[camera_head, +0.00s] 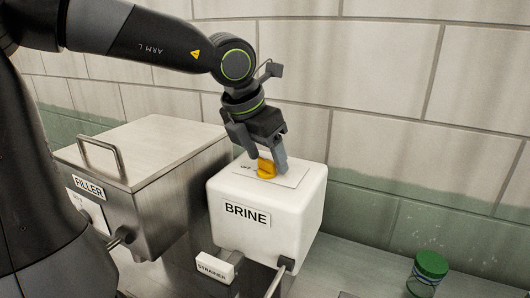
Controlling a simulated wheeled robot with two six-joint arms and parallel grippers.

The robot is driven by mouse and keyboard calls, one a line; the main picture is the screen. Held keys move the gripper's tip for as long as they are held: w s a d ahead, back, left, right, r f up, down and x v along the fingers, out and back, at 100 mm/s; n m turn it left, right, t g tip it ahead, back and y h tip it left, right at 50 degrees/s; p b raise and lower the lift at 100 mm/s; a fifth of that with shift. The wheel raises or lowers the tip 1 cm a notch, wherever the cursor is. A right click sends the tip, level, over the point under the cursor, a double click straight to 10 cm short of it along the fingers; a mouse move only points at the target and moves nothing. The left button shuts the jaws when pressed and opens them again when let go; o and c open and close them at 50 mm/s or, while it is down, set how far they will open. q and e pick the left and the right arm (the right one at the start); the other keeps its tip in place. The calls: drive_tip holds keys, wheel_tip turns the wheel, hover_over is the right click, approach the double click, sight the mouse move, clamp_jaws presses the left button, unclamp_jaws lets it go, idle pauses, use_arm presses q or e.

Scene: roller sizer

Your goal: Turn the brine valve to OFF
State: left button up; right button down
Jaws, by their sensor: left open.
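A yellow valve knob (266,169) stands on a pale label plate (288,178) on top of the white box marked BRINE (245,232). Lettering shows on the plate to the left of the knob, and it is too small to read with certainty. My left gripper (264,160) points down at the knob from above. Its fingers are open, one on each side of the knob. I cannot tell whether they touch it. The fingers hide part of the knob, so its exact setting is unclear. My right gripper does not show.
A steel box marked FILLER (160,150) with a lid handle stands left of the BRINE box. A small STRAINER label block (215,267) sits at the front. A jar with a green lid (431,264) stands at the right. A tiled wall is close behind.

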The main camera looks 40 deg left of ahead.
use_arm(q)
drive_tip(key=shift+f, duration=0.1)
drive_tip(key=shift+c, duration=0.3)
drive_tip(key=c, duration=0.9)
drive_tip(key=shift+f+b, duration=0.15)
drive_tip(key=shift+b, duration=0.2)
drive_tip(key=shift+n+b, duration=0.45)
drive_tip(key=shift+n, duration=0.05)
drive_tip(key=r+n+y+p, duration=0.1)
drive_tip(key=p, duration=0.5)
drive_tip(key=shift+w+n+p, duration=0.1)
drive_tip(key=shift+n+p, duration=0.2)
drive_tip(key=shift+n, duration=0.1)
drive_tip(key=shift+f+p, duration=0.15)
drive_tip(key=shift+p, duration=0.35)
drive_tip(key=shift+f, duration=0.15)
drive_tip(key=o, duration=1)
drive_tip(key=shift+c, duration=0.2)
